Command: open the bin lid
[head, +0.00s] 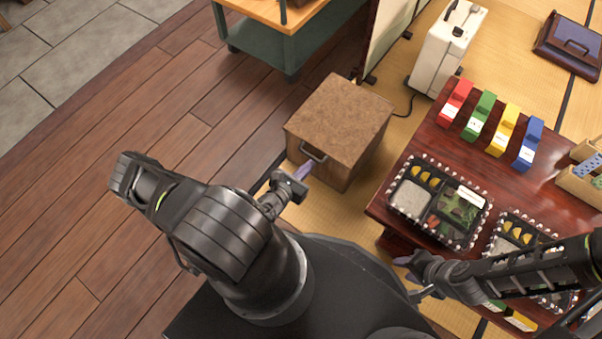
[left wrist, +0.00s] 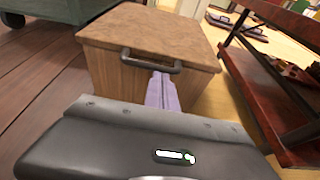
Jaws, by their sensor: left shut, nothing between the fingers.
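The bin (head: 339,130) is a brown wooden box on the floor, with a flat speckled lid (head: 345,108) that lies closed. A dark bar handle (head: 314,152) sits at the lid's front edge; it also shows in the left wrist view (left wrist: 151,61). My left gripper (head: 303,172) is shut and empty, its pale purple fingers just in front of and below the handle. In the left wrist view the fingertips (left wrist: 162,76) overlap the handle's underside; I cannot tell whether they touch it. My right gripper (head: 404,261) is beside the low table's front edge; its finger opening is unclear.
A dark red low table (head: 393,190) stands right of the bin, with bento boxes (head: 437,201) and coloured holders (head: 480,115). A green cart (head: 262,42) and a white case (head: 446,45) stand behind. Wooden floor (head: 150,110) is clear at left.

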